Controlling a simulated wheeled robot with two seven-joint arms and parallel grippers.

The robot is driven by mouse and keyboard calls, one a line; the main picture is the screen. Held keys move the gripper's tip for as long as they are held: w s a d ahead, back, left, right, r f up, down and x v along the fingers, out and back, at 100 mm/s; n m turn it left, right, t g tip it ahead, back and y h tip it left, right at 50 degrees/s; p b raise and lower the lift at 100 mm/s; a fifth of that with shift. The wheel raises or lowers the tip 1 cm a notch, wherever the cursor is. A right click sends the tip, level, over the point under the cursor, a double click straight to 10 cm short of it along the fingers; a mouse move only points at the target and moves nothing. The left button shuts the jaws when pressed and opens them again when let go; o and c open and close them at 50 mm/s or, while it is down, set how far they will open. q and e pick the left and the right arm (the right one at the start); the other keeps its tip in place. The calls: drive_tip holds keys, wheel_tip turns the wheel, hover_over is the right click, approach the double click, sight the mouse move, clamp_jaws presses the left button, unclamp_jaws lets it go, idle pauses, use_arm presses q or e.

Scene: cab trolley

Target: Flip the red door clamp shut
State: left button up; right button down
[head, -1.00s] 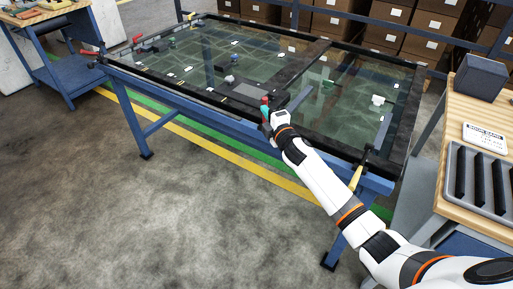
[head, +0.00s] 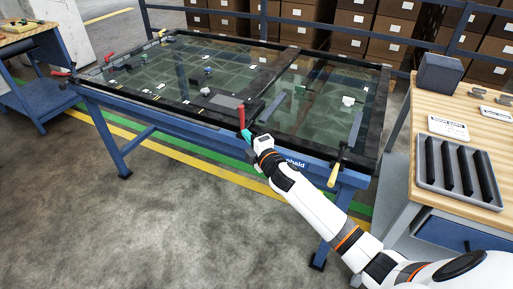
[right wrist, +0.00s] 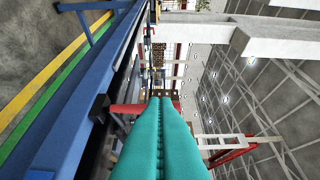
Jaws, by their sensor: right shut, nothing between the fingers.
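A red clamp handle (head: 241,115) stands roughly upright at the near edge of the framed door, which lies flat on the blue table. My right gripper (head: 248,135) has teal fingers shut with nothing between them, just below and in front of this handle. In the right wrist view, the teal fingers (right wrist: 160,125) point away side by side. A red bar (right wrist: 128,108) with a black mount lies just left of them; whether they touch it I cannot tell. Other red handles show at the door's left end (head: 61,74) and on its far side (head: 109,55). My left gripper is not seen.
The door's glass (head: 190,75) carries small loose-looking parts. A yellow-handled clamp (head: 333,173) sits at the near right corner. A wooden bench with a grey slotted tray (head: 459,172) and a dark bin (head: 440,74) stands right. The floor in front is clear.

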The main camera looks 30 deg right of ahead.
drive_tip(key=shift+s+r, duration=0.1)
drive_tip(key=shift+s, duration=2.65)
